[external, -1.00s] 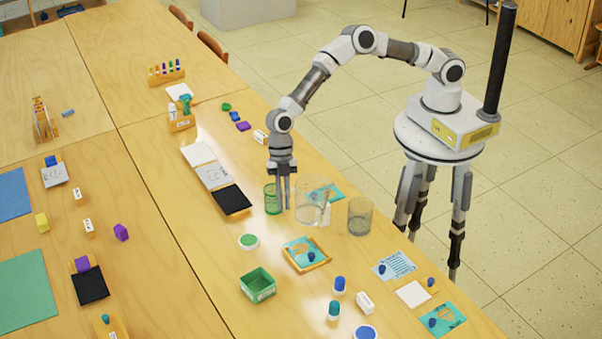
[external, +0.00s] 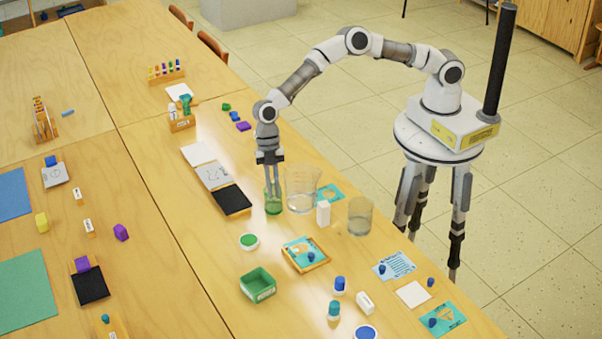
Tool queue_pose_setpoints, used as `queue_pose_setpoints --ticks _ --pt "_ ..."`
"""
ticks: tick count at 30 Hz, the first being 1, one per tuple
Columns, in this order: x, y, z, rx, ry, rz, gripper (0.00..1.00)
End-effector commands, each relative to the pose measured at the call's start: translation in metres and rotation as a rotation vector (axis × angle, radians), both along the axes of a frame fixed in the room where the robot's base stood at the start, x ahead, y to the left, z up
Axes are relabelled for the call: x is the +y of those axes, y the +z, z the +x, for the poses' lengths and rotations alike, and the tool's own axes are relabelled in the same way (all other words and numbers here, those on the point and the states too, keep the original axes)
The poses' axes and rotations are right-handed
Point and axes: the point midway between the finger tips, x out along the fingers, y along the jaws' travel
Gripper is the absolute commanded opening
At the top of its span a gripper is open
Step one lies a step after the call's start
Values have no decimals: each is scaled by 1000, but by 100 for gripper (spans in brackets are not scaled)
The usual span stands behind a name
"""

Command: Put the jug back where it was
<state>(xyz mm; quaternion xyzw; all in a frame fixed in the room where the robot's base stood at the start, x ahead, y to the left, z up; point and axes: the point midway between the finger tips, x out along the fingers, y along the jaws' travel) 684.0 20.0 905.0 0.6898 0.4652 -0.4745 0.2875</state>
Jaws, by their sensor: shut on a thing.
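The clear glass jug (external: 301,192) is upright near the middle of the table, with its left side towards my gripper (external: 273,194). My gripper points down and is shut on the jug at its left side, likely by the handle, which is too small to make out. The fingers overlap a green glass (external: 273,208) in the picture. I cannot tell whether they touch it. Whether the jug's base rests on the table or is slightly above it is unclear.
A white block (external: 323,213) stands just right of the jug, a teal card (external: 330,193) lies behind it, and a grey glass beaker (external: 360,216) stands further right. A black pad (external: 232,200) lies to the left.

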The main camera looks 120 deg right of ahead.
Motion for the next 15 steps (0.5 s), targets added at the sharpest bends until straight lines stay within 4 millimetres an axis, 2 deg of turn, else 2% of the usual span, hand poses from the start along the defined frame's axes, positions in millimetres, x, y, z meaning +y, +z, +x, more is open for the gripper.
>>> queue_pose_setpoints --ticks 1,8,15 --pt "-21 1 -2 -2 -34 1 0" --pt "-112 7 -24 -4 -195 5 0" --pt "-214 13 -69 -4 -393 6 0"
